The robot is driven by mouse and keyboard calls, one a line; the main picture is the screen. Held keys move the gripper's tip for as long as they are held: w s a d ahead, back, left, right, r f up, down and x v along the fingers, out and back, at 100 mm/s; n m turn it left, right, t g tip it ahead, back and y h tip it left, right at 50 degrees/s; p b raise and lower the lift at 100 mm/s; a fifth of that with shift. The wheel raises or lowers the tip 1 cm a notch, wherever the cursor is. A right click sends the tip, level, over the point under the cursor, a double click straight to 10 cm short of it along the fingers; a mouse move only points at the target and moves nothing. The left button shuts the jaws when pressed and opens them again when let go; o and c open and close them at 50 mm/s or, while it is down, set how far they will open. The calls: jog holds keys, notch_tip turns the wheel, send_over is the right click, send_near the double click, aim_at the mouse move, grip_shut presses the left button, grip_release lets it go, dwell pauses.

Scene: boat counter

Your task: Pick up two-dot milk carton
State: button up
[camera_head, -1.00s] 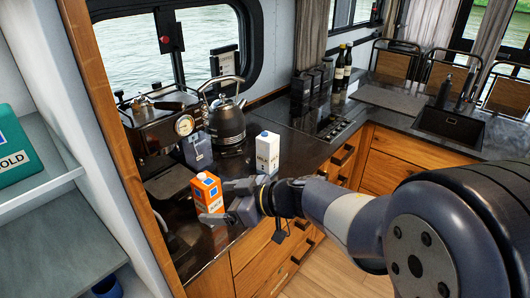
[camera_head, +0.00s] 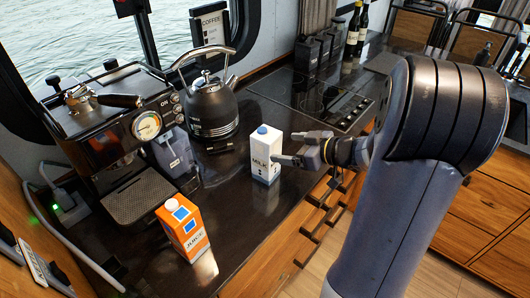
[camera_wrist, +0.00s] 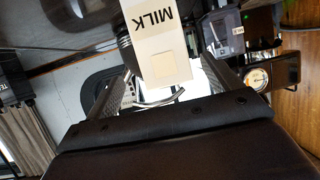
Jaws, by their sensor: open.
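A white milk carton (camera_head: 264,155) with a blue cap and the word MILK stands upright on the dark counter. In the wrist view, the carton (camera_wrist: 157,52) appears upside down between the two fingers. My gripper (camera_head: 284,148) is open at the carton's right side, one finger reaching along its near side. The far finger is partly hidden. I cannot tell whether either finger touches the carton.
An orange juice carton (camera_head: 184,232) stands at the front left. A black kettle (camera_head: 211,112) is behind the milk carton, and a coffee machine (camera_head: 118,135) stands left. Bare counter lies between the two cartons.

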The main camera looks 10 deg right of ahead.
aim_at(276, 146)
jog(key=shift+x, duration=1.2)
jog(key=x, duration=0.4)
jog(key=shift+a+p, duration=0.3)
jog(key=shift+a, duration=0.1)
jog(key=shift+w+a+f, duration=0.2)
jog(key=shift+w+a, duration=0.15)
jog(key=shift+w, duration=0.15)
jog(key=shift+c, duration=0.4)
jog(key=shift+r, duration=0.1)
jog(key=c, duration=1.6)
